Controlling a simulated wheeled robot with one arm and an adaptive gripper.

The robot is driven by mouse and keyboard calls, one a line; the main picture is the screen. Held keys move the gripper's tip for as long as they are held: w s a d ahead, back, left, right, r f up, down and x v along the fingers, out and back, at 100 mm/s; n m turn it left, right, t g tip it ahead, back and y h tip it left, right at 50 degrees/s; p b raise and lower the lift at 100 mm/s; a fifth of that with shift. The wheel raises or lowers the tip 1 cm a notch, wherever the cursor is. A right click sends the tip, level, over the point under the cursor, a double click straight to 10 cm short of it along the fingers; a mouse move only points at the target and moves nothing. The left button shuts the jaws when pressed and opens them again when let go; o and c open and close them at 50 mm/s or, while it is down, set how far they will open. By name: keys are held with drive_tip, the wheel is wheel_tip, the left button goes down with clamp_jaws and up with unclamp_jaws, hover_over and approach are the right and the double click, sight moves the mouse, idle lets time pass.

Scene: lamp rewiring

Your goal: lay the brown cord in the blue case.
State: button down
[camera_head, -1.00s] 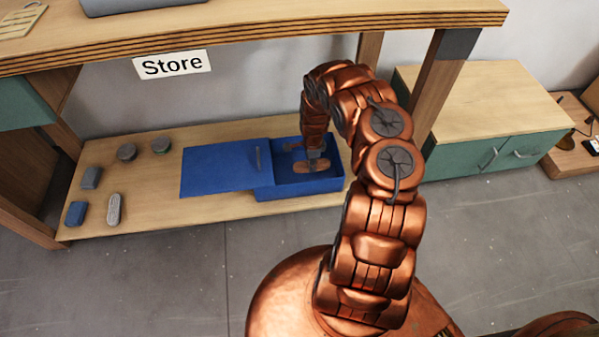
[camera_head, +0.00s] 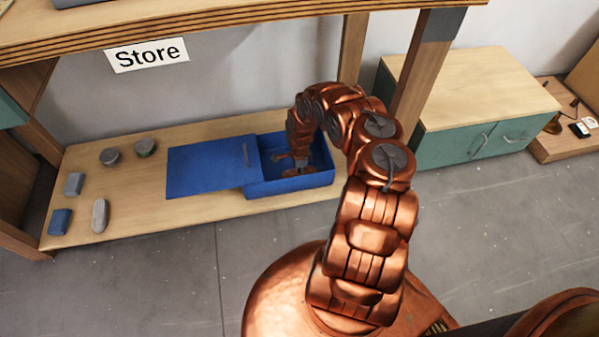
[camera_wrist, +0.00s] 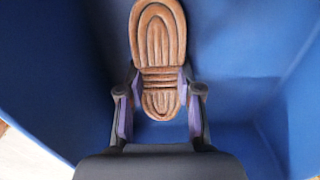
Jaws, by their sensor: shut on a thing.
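The blue case (camera_head: 300,186) stands open on the low wooden shelf, with its flat blue lid (camera_head: 205,167) drawn off to the left. My gripper (camera_wrist: 159,78) reaches down inside the case. It is shut on the brown cord (camera_wrist: 158,35), a ribbed oblong bundle pinched at its narrow banded waist between the two fingers. In the wrist view, blue walls surround the cord and the blue floor shows behind it. In the head view my gripper and the case wall partly hide the cord. I cannot tell whether the cord touches the floor.
Several small grey, blue and green items, such as a grey oblong bundle (camera_head: 100,215) and a blue block (camera_head: 59,222), lie at the shelf's left. A green cabinet (camera_head: 450,145) stands right.

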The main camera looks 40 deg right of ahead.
drive_tip(key=shift+f, duration=0.15)
drive_tip(key=c, duration=0.8)
unclamp_jaws()
drive_tip(key=shift+o, duration=0.2)
wheel_tip(320, 180, up, 12)
drive_tip(key=p, duration=0.3)
drive_tip(key=shift+r+p, duration=0.2)
drive_tip(key=shift+p, duration=0.15)
